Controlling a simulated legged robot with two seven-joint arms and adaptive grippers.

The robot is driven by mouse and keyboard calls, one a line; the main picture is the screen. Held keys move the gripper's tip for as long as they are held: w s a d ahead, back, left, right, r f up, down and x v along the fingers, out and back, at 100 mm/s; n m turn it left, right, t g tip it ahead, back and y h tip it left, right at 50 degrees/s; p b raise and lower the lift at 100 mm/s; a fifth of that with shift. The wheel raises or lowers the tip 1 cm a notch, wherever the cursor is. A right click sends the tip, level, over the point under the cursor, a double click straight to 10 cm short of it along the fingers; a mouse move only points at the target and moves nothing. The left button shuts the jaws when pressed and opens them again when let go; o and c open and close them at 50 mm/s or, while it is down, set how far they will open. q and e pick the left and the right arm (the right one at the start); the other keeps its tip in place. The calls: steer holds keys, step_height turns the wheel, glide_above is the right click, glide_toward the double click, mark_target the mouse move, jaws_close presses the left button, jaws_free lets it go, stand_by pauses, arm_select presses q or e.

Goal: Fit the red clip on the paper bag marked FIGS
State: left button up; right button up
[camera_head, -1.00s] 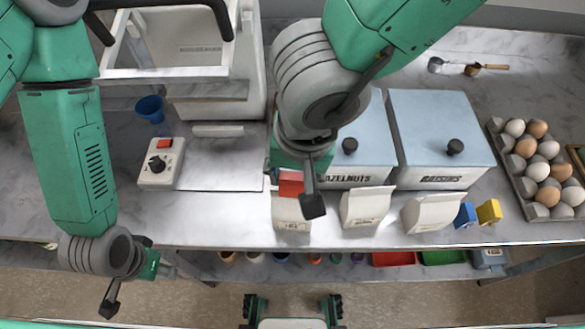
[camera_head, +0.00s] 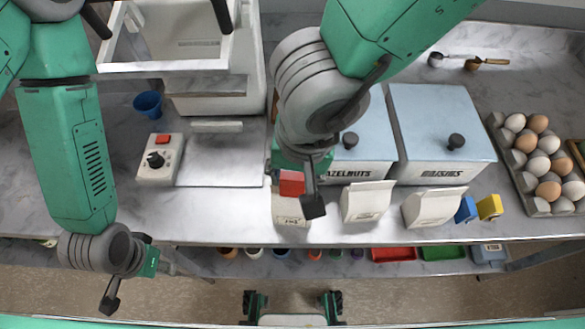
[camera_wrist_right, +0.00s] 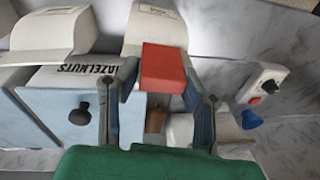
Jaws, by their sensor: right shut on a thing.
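My right gripper (camera_wrist_right: 160,85) is shut on the red clip (camera_wrist_right: 163,68), a block held between its two fingers. The clip also shows in the head view (camera_head: 291,183), at the top of the leftmost paper bag (camera_head: 290,209). That bag stands upright, and its short label looks like FIGS but is small and blurred. In the wrist view the clip overlaps the bag's top edge (camera_wrist_right: 155,27); I cannot tell whether it grips the paper or is just in front. My left gripper (camera_head: 112,292) hangs over the table's front edge at left, far from the bag; its jaws are unclear.
Two more paper bags (camera_head: 367,202) (camera_head: 432,208) stand to the right, then a blue clip (camera_head: 466,209) and a yellow clip (camera_head: 490,207). The HAZELNUTS bin (camera_head: 365,172) and RAISINS bin (camera_head: 440,110) stand behind. An egg tray (camera_head: 537,207) is at far right.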

steer(key=shift+f, duration=0.2)
stand_by(0.4)
steer(key=o, duration=1)
steer(key=o, duration=1)
steer(key=shift+r, duration=0.15)
steer(key=shift+r+p, duration=1.35)
steer(key=shift+p, duration=0.9)
